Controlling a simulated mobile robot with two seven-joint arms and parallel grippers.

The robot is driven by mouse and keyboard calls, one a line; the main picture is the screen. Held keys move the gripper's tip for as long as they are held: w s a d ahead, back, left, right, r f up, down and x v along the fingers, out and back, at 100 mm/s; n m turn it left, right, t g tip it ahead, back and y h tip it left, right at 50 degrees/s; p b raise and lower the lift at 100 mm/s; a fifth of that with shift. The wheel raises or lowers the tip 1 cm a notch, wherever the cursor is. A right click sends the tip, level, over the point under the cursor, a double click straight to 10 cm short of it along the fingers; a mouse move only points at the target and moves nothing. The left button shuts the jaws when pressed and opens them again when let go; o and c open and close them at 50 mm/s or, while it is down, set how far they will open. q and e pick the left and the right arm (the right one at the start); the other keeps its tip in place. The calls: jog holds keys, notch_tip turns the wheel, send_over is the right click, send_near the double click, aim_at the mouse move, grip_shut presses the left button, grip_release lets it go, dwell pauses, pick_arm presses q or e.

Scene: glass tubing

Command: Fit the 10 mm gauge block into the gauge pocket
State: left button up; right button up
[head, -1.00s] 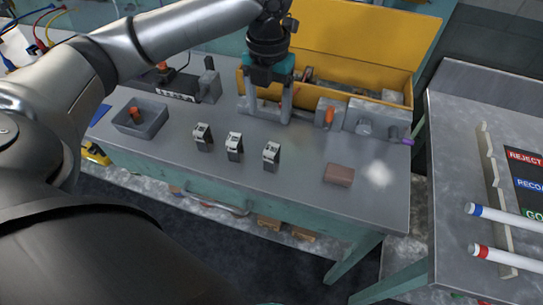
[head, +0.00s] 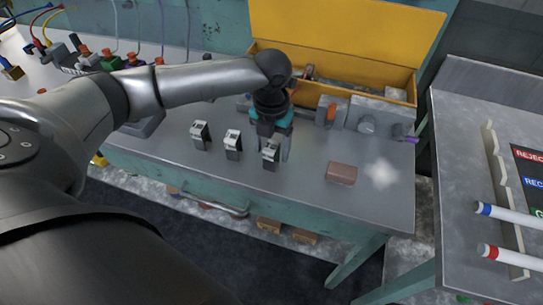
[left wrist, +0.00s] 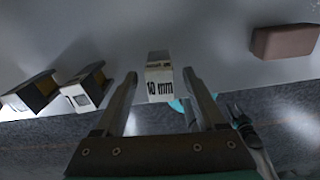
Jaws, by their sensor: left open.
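The 10 mm gauge block (left wrist: 160,86), pale with a black "10 mm" label, stands on the bench. In the head view it is the rightmost of three small blocks (head: 270,156). My left gripper (head: 274,150) is over it and open. In the left wrist view the open fingers (left wrist: 160,75) have the block between them, with a gap on each side. The other two gauge blocks (head: 200,134) (head: 233,144) stand to its left. A dark, teal-edged shape, probably my right gripper (left wrist: 238,112), is small beyond the bench edge. I cannot pick out the gauge pocket.
A brown block (head: 341,173) lies to the right on the bench. Grey fixtures (head: 362,118), one with an orange part (head: 331,112), stand behind, before an open yellow box (head: 345,40). A side table (head: 458,190) holds markers. The bench front is clear.

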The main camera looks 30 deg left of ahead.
pick_arm(q)
jog(key=shift+f, duration=0.1)
jog(key=shift+c, duration=0.3)
grip_shut()
dwell(0.4)
